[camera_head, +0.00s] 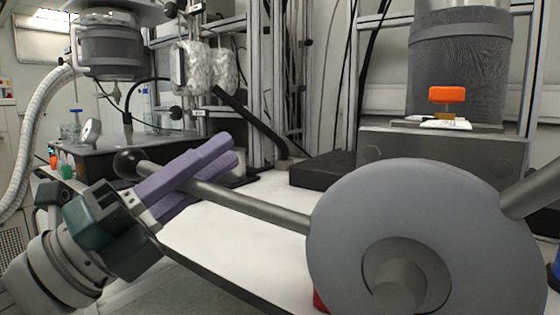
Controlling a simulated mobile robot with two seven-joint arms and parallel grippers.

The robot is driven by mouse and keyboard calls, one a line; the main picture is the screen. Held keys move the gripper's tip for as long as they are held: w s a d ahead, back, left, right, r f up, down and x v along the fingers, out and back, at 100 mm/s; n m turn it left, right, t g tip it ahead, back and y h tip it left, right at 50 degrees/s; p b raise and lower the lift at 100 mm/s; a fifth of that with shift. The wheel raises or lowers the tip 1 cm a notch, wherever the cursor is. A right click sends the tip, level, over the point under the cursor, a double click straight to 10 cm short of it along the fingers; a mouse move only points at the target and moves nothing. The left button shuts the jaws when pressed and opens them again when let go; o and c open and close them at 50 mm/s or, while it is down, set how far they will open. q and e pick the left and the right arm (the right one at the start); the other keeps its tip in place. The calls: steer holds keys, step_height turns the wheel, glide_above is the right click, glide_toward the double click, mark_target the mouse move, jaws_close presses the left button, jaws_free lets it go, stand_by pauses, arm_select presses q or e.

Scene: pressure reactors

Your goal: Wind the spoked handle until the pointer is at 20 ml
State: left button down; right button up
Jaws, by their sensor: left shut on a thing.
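The spoked handle is a large grey disc hub (345,220) close in front at the right. One metal spoke (260,208) runs from the hub up to the left and ends in a black ball knob (127,163). Another spoke (535,190) leaves the hub at the right edge. My left gripper (215,160) comes from the lower left, its purple fingers shut around the left spoke near the knob. The pointer and any ml scale do not show. My right gripper is not in view.
A white bench (225,240) lies behind the handle, with a dark flat block (318,170) on it. A grey reactor vessel (460,65) with an orange knob (447,95) in front stands at the back right. Another vessel (112,50) hangs at the upper left.

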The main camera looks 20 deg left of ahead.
arm_select(q)
steer(key=shift+f, duration=0.1)
steer(key=c, duration=0.8)
jaws_free()
steer(key=shift+b+v, duration=0.8)
steer(key=shift+v, duration=4.15)
